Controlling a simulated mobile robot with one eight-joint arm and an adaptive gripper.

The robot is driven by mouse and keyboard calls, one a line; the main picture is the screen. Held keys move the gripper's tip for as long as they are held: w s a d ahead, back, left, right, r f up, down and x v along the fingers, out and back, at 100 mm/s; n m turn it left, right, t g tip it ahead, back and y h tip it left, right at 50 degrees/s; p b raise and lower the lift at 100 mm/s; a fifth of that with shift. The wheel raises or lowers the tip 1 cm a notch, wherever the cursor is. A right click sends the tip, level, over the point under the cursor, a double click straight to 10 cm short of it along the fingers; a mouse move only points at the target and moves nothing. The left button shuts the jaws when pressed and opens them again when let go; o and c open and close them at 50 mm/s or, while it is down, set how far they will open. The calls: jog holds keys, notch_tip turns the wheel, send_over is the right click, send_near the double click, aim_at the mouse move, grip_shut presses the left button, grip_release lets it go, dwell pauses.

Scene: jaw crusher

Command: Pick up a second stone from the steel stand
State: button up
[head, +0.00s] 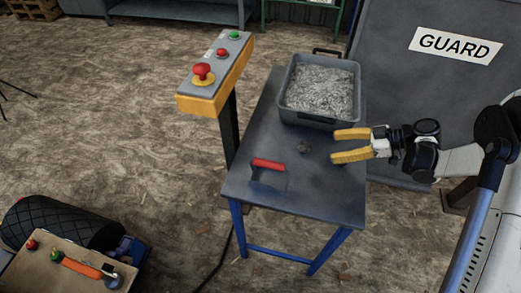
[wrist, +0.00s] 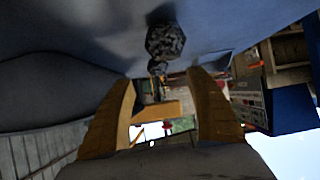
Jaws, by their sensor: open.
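A small dark grey stone (head: 304,147) lies on the top of the steel stand (head: 325,195), right of its middle. My gripper (head: 335,146) comes in from the right, low over the stand, its two yellow fingers open and pointing left toward the stone. Nothing is between the fingers, and a short gap separates the tips from the stone. In the wrist view the dark, rough stone (wrist: 165,42) shows just beyond the fingertips of my gripper (wrist: 163,78), roughly in line with the opening. Whether my fingers touch the stand top cannot be told.
A grey bin (head: 318,118) of crushed grey material stands at the stand's back, close behind my fingers. A yellow button box (head: 213,75) stands left of the stand. A GUARD panel (head: 420,90) rises behind right.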

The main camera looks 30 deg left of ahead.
aim_at(309, 146)
jog(key=b+x, duration=0.1)
jog(key=x, duration=0.4)
jog(key=shift+a+f+b, duration=0.1)
jog(key=shift+a+b, duration=0.05)
jog(key=shift+b, duration=0.25)
jog(key=b+x, duration=0.1)
jog(key=x, duration=0.2)
jog(key=r+b+x, duration=0.1)
jog(key=x, duration=0.1)
jog(key=shift+w+a+f+b, duration=0.15)
jog(key=shift+a+b, duration=0.15)
jog(key=shift+a, duration=0.25)
jog(key=c, duration=1.4)
